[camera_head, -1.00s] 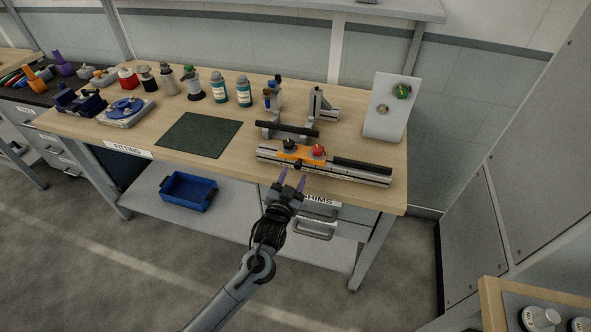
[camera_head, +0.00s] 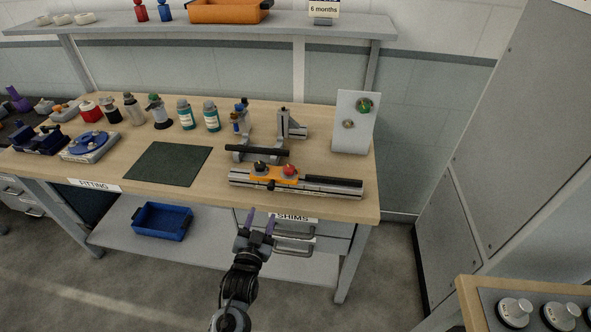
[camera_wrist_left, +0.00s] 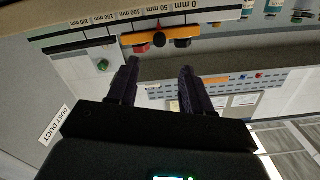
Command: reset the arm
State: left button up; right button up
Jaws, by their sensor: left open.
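My left gripper (camera_head: 259,222) is in front of the bench, just below its front edge, over the drawer labelled SHIMS. Its two purple fingers are apart with nothing between them. In the left wrist view the dark fingers (camera_wrist_left: 157,88) are also spread and empty. The measuring rail (camera_head: 325,187) with its orange slide (camera_head: 275,173) and red knob lies on the bench beyond the gripper, apart from it. The rail's millimetre scale (camera_wrist_left: 185,22) shows at the top of the left wrist view. My right gripper is not in view.
The wooden bench (camera_head: 215,190) holds a dark green mat (camera_head: 167,164), several bottles and an upright panel (camera_head: 353,137). A blue bin (camera_head: 162,221) sits on the lower shelf. A counter with knobs (camera_head: 467,287) stands at lower right. The floor before the bench is clear.

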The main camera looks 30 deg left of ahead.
pick_arm(q)
jog(key=s+d+f+m+g+h, duration=0.1)
jog(key=s+d+f+g+h, duration=0.2)
jog(key=s, duration=0.6)
jog(key=s+d+f+g+h, duration=0.1)
jog(key=s+d+f+g, duration=0.25)
jog(key=s+g, duration=0.4)
jog(key=s+d+f+m+g+h, duration=0.1)
jog(key=s+d+f+g+h, duration=0.15)
jog(key=s, duration=0.75)
notch_tip(320, 180, up, 37)
jog(key=s+p, duration=0.1)
jog(key=p, duration=3.6)
jog(key=shift+d+g+y+p, duration=0.3)
jog(key=shift+d+y, duration=0.05)
